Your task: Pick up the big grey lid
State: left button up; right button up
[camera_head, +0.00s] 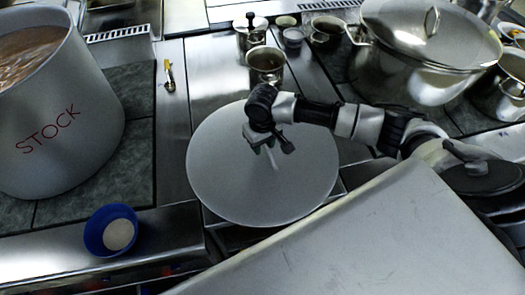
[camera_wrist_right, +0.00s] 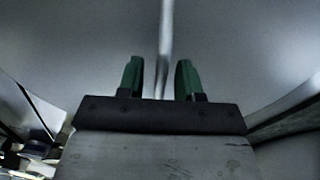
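The big grey lid (camera_head: 225,180) is a wide round disc in the middle of the head view, at the counter's front, right of the stockpot. My right gripper (camera_head: 272,148) is above its centre, at the lid's thin handle (camera_head: 274,162). In the right wrist view the lid (camera_wrist_right: 80,45) fills the background. The handle (camera_wrist_right: 165,40) runs between the two green fingertips of the right gripper (camera_wrist_right: 158,75), which stand apart with gaps on both sides. The right gripper looks open around the handle. My left gripper is not in view.
A large pot marked STOCK (camera_head: 55,125) stands at the left, with a blue bowl (camera_head: 111,231) in front of it. A steel cup (camera_head: 266,62) stands behind the lid. A lidded steel pot (camera_head: 415,75) is at the back right. Bare steel counter (camera_head: 172,130) lies left of the lid.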

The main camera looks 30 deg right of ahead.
grip_shut()
jog(key=shift+w+r, duration=0.1)
jog(key=shift+r, duration=0.05)
